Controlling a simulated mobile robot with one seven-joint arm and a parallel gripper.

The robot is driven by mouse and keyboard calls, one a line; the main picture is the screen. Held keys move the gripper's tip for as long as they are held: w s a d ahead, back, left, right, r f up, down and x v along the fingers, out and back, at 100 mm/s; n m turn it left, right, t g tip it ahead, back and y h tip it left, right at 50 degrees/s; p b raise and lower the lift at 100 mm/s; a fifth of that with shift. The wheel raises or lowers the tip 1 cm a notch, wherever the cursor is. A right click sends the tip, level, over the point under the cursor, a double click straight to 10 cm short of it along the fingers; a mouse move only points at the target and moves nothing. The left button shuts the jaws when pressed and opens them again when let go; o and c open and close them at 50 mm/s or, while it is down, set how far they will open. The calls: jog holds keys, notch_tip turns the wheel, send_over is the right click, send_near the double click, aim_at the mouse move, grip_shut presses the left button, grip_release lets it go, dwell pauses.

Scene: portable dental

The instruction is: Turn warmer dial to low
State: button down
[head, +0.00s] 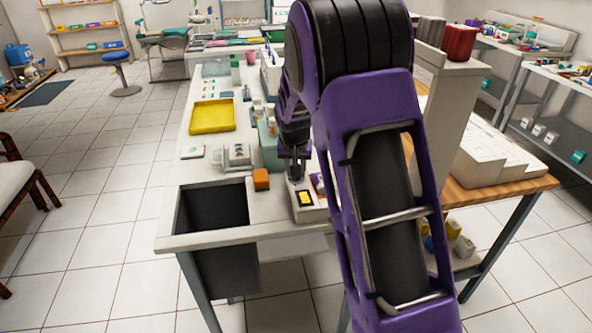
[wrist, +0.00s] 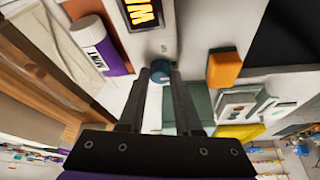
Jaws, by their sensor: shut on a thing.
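The warmer (head: 310,213) is a pale box near the front edge of the white counter, with a small dark display showing yellow. In the wrist view its display (wrist: 142,14) shows part of an orange-yellow word, cut off at the top edge. My gripper (head: 296,176) reaches down onto the warmer. In the wrist view my gripper (wrist: 160,76) has its two dark fingers on either side of the dial, shut on it. The dial's setting cannot be read.
An orange block (head: 261,179) stands left of the warmer, beside an open dark bin (head: 212,208). A purple and white tube (wrist: 103,45) marked MINT lies close on the other side. A yellow tray (head: 212,116) is farther back. A tall pale panel (head: 437,120) stands right of my arm.

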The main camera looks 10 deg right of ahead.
dwell(0.3)
jog(key=c, duration=0.6)
grip_release()
jog(key=p+v, duration=0.2)
jog(key=v, duration=1.5)
jog(key=shift+r, duration=0.2)
